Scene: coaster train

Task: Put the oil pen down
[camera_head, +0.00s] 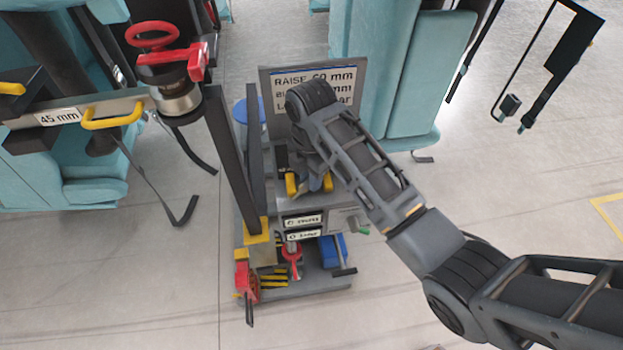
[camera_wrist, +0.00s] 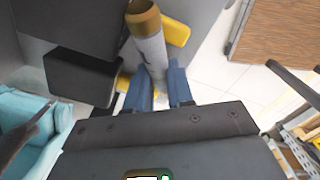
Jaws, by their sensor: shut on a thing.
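The oil pen (camera_wrist: 151,50), a pale cylinder with a brown-gold end, shows in the wrist view between the blue fingers of my gripper (camera_wrist: 156,88). My gripper is shut on it, and its brown end points away from my palm. A yellow piece (camera_wrist: 175,32) is close beside the pen; I cannot tell whether they touch. In the head view my gripper is over the upper shelf of the grey tool cart (camera_head: 345,185), mostly hidden by my own arm. The pen cannot be made out there.
A sign panel (camera_head: 312,78) stands at the cart's back. A dark upright post (camera_head: 232,165) rises on its left. The lower shelf holds a red tool (camera_head: 291,258) and a blue box (camera_head: 332,250). Teal seats (camera_head: 385,75) stand behind.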

